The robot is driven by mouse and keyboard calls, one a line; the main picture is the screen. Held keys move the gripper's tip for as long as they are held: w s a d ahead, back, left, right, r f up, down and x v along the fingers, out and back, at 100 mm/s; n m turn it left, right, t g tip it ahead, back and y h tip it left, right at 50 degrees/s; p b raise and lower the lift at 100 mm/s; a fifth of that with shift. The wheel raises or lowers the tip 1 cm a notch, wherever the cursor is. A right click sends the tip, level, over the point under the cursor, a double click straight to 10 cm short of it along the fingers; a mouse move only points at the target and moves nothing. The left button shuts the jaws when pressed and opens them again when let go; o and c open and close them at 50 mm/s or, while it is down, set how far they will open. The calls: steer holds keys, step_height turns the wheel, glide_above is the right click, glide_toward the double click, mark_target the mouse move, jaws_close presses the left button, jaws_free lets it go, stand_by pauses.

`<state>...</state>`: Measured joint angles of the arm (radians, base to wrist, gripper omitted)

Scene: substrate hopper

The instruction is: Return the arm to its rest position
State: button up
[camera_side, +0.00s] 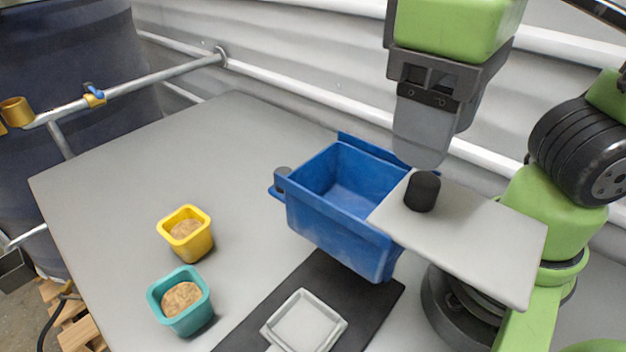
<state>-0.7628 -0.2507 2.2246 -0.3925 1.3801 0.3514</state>
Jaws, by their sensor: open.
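My gripper (424,140) is at the upper right, pointing down, with its grey fingers just above the black knob (422,191). The fingers overlap from this side, so the gap between them is hidden, and nothing is seen held in them. The knob stands on a flat light grey lid (480,240). The lid lies to the right of the blue hopper (341,232) and overlaps its right rim. The hopper's top is mostly uncovered, and its visible inside looks empty.
A yellow pot (186,234) and a teal pot (181,300), each with brown substrate, stand at the left on the grey table (110,185). A light grey square tray (304,322) lies on a black mat (375,296) in front of the hopper. The table's back left is clear.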

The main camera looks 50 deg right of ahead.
mark_target(424, 177)
step_height(424, 177, down, 6)
steer(key=shift+r, duration=0.25)
steer(key=w, duration=1)
step_height(424, 177, up, 9)
steer(key=s+d+m+t+y, duration=0.2)
steer(key=s+d+m+t, duration=0.2)
steer(key=s+d+t, duration=0.1)
steer(key=shift+d+f+t, duration=0.25)
steer(key=shift+d+t, duration=0.35)
steer(key=shift+d, duration=0.7)
steer(key=shift+s, duration=0.1)
steer(key=shift+s, duration=0.15)
